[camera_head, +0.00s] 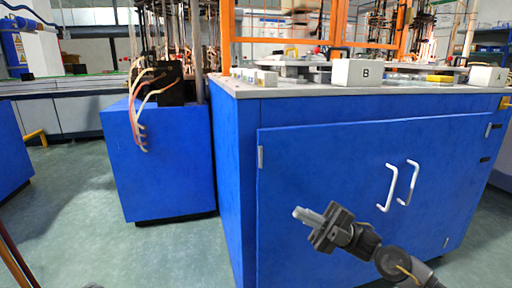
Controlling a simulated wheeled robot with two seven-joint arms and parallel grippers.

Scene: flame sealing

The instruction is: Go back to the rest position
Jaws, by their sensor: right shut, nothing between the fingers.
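My right gripper (308,216) is in the lower middle of the head view, in front of the blue cabinet door. Its fingers point left and are closed together with nothing between them. It is below the level of the bench top and apart from anything on it. My left gripper is not in view.
A blue cabinet (314,150) with white door handles (388,188) carries a grey bench top (300,91). On it stand a white block marked B (357,73) and one marked A (487,76). Open green floor (75,200) lies at the left.

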